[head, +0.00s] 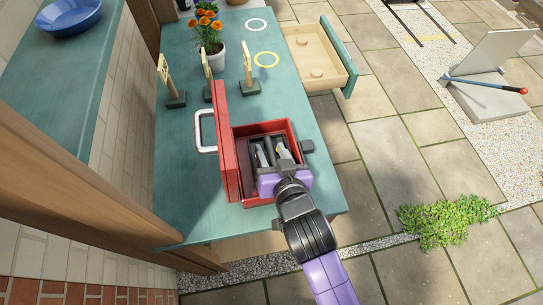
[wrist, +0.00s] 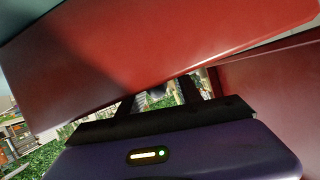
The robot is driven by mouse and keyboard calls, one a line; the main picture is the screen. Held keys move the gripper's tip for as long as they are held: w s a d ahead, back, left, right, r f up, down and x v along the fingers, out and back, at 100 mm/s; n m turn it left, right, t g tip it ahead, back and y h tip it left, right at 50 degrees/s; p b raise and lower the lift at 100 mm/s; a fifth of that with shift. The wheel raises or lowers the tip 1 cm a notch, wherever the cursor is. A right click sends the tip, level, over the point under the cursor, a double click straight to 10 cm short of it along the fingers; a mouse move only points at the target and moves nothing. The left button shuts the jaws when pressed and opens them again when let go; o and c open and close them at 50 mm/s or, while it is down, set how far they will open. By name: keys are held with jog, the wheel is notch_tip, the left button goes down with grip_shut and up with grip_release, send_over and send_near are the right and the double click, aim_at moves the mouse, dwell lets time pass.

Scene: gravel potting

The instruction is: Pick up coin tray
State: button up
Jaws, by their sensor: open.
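A red cash box (head: 294,131) stands open on the teal counter, its lid (head: 228,140) raised upright on the left side. A dark tray (head: 250,147), apparently the coin tray, shows inside the box, partly hidden by my gripper. My gripper (head: 270,150) is open and reaches down over the box from the front right, its fingers at the tray. I cannot tell whether they touch it. In the wrist view, my gripper (wrist: 160,95) is seen close to red box surfaces (wrist: 150,50); the tray cannot be made out clearly there.
Several small signs on dark bases (head: 175,99), a flower pot (head: 217,58) and two rings (head: 266,60) are farther back. An open drawer (head: 315,52) juts out at the back right.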

jog(key=shift+w+a+f, duration=0.1)
jog(key=shift+w+f, duration=0.05)
jog(key=shift+w, duration=0.15)
jog(key=shift+c, duration=0.4)
grip_shut()
